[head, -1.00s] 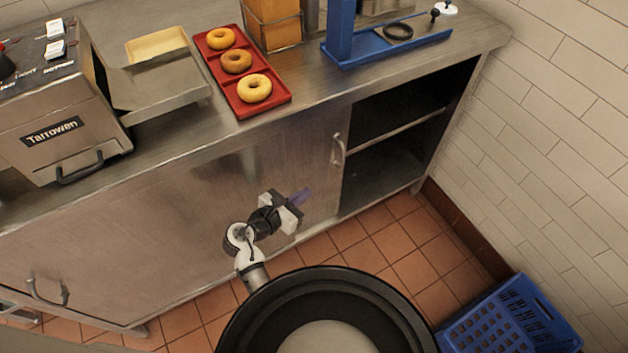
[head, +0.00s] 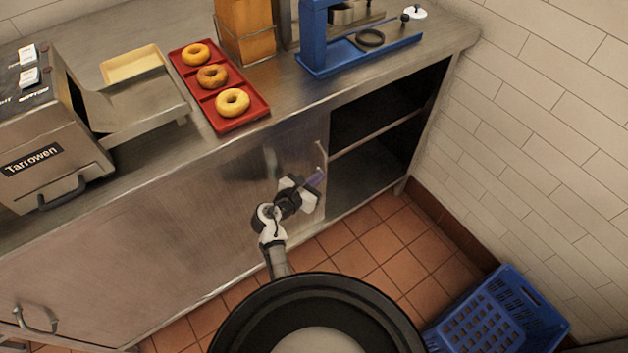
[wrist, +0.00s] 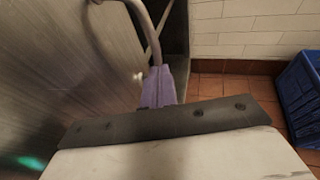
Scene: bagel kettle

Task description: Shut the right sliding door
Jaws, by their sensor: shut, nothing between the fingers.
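The right sliding door (head: 285,150) is a brushed steel panel under the counter, standing to the left with the right part of the cabinet open. Its curved metal handle (head: 321,158) is near the door's right edge, partly hidden by my gripper in the head view. My gripper (head: 318,179) is in front of the door at the handle's lower part, its purple fingers shut and empty. In the wrist view the fingers (wrist: 158,88) overlap the lower end of the handle (wrist: 143,22). I cannot tell whether they touch it.
The open cabinet bay (head: 375,165) shows a shelf inside. A blue crate (head: 500,325) stands on the tiled floor at right, by the brick wall. The counter above holds a red tray (head: 254,119) of doughnuts, a blue stand (head: 345,60) and a toaster (head: 45,130).

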